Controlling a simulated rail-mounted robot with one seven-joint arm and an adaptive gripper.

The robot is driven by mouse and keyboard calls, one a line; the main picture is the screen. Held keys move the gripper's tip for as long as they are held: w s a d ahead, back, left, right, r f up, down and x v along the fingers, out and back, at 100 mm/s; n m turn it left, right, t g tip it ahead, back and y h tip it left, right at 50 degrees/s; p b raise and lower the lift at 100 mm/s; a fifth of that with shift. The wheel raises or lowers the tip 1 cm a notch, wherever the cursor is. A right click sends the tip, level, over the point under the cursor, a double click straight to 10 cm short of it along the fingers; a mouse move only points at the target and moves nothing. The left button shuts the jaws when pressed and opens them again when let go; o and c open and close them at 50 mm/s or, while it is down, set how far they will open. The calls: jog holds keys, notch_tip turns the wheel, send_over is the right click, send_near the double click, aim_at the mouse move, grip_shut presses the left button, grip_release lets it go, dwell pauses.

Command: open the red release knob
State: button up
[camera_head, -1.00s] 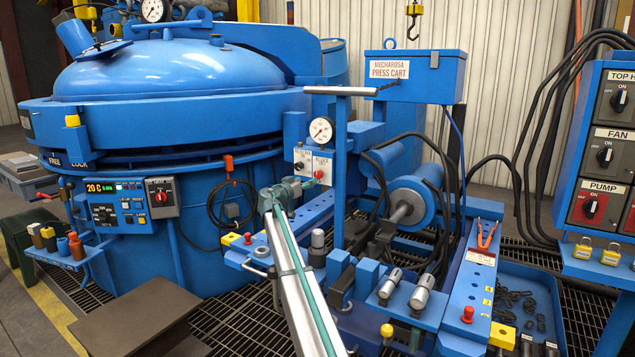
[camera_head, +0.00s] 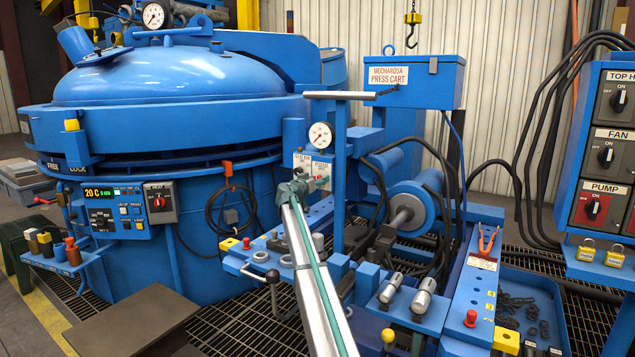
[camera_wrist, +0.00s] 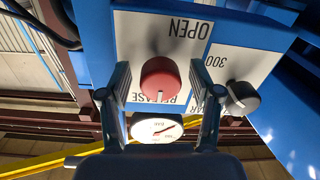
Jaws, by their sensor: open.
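The red release knob (camera_wrist: 160,78) sits on a white label plate with upside-down OPEN and RELEASE lettering in the wrist view. A white line on its face points to the bottom of the picture. My gripper (camera_wrist: 161,72) is open, with one finger on each side of the knob. Gaps show between the fingers and the knob; whether the tips touch the plate I cannot tell. In the head view my gripper (camera_head: 312,182) is at the small panel (camera_head: 308,160) under the gauge, and it covers most of the knob.
A dark grey knob (camera_wrist: 242,97) sits close beside the right finger in the wrist view. A round gauge (camera_wrist: 157,129) lies below the red knob there; it is mounted above the panel in the head view (camera_head: 321,136). A blue upright post (camera_head: 341,180) stands just right of the panel.

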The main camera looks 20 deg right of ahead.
jog(key=c, duration=1.2)
jog(key=shift+o, duration=0.2)
